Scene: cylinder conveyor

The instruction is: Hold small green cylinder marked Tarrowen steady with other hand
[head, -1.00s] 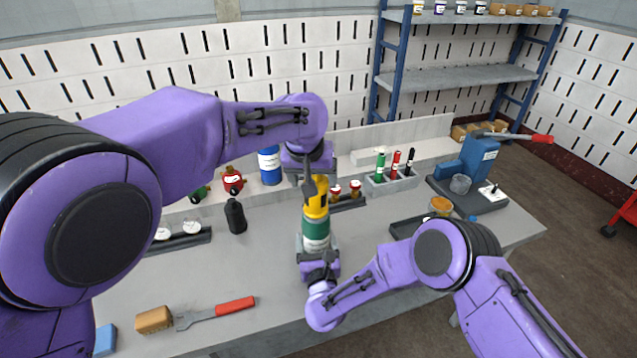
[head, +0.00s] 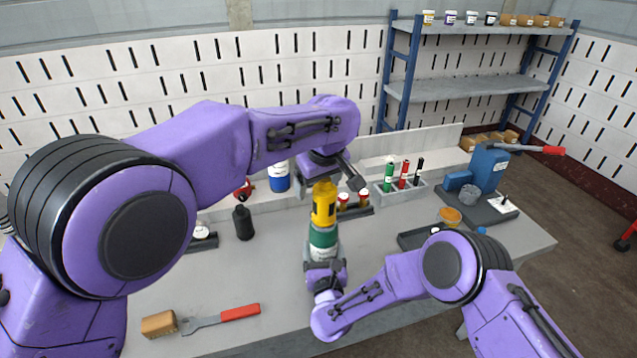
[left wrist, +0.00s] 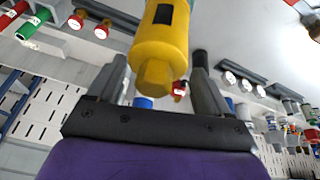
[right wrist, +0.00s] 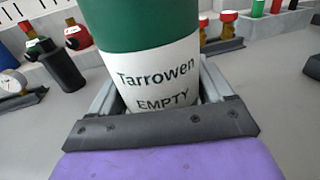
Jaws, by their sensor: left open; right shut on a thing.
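The small green cylinder marked Tarrowen (head: 322,241) stands upright on the bench; its white label in the right wrist view (right wrist: 155,75) reads "Tarrowen EMPTY". My right gripper (head: 324,268) is shut around its lower part. A yellow cap (head: 324,203) sits on top of the cylinder and hides its valve end. My left gripper (head: 338,180) is open just above the cap. In the left wrist view the yellow cap (left wrist: 160,50) shows between the open fingers, with no clear contact.
A black bottle (head: 243,223), a blue cylinder (head: 279,178) and red-topped valves (head: 364,197) stand behind. A rack with coloured tubes (head: 402,187) and a blue vise-like device (head: 487,170) are at right. A red-handled tool (head: 240,312) and brown block (head: 159,324) lie front left.

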